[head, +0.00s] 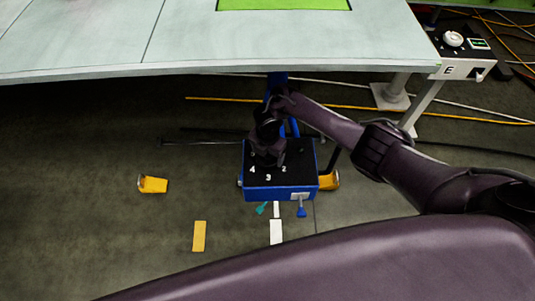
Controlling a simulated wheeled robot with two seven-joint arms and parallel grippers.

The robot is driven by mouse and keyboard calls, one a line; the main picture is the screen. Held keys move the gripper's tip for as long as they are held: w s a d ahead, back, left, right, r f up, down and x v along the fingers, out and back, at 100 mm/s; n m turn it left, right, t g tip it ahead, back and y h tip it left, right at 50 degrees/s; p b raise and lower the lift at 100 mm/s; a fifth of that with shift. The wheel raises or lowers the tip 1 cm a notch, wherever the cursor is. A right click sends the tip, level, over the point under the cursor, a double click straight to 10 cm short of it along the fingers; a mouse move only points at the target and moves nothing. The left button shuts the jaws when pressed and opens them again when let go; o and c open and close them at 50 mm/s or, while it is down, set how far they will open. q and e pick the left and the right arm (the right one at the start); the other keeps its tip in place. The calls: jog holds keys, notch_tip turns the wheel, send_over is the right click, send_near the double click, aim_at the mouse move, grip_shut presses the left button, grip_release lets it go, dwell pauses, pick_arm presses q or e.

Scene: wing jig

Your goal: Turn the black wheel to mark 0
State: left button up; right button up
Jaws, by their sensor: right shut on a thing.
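A blue box (265,194) with a black top plate stands on the floor near the middle of the head view. White numerals 4, 3 and 2 show on the plate's near part; the mark 0 cannot be made out. My right gripper (267,158) reaches down onto the plate from above and is shut on the black wheel. The gripper and its wrist hide most of the wheel, so its pointer and setting cannot be read. My left gripper is out of view.
A pale panel (190,40) with a green patch spans the top, its edge close behind my right wrist. A white control box (462,68) marked E stands at the upper right. Yellow blocks (153,184) and cables lie on the floor. Floor left of the blue box is mostly clear.

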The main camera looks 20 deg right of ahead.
dwell(0.4)
jog(key=o, duration=1)
